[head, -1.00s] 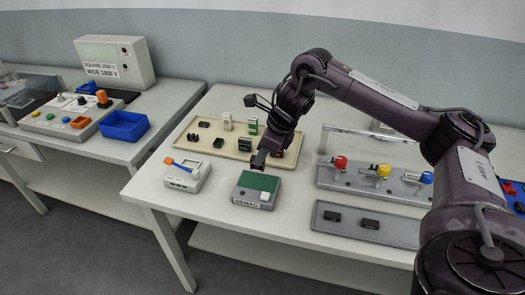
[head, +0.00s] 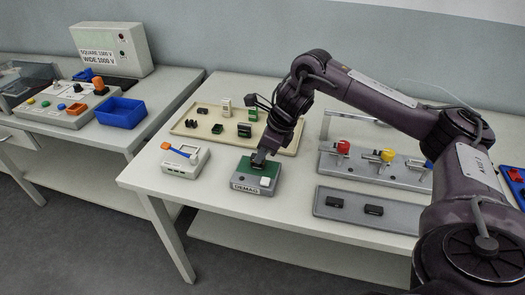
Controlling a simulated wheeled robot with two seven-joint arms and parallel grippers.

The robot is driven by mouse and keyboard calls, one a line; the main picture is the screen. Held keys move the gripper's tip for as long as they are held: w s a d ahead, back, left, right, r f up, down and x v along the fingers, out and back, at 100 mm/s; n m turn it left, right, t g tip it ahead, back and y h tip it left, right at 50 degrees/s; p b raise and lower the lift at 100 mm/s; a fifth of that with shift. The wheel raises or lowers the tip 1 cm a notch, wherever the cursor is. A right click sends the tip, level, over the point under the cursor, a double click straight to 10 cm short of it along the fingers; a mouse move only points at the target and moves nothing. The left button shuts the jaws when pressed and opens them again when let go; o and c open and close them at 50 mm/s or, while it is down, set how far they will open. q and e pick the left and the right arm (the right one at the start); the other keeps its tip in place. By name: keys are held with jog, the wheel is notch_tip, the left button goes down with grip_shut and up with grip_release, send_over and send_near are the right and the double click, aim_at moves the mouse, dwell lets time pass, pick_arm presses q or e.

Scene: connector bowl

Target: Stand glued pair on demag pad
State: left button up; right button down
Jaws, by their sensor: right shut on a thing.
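The demag pad is a grey box labelled DEMAG (head: 243,189) with a green top and a small white block at its right front. My right gripper (head: 258,160) points down over the pad's green top, near its back middle. Its jaws are shut on a small dark thing, mostly hidden by the fingers; I take it to be the glued pair. I cannot tell whether it touches the pad. My left gripper is not in view.
A beige tray (head: 180,129) behind the pad holds several small black, white and green parts. A white device with a blue-and-orange lever (head: 185,160) stands left. A grey clamp fixture (head: 328,162) and a grey tray with two black pieces (head: 352,223) stand right.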

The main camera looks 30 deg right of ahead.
jog(key=c, duration=1.3)
grip_release()
jog(key=shift+o, duration=0.2)
jog(key=shift+r, duration=0.1)
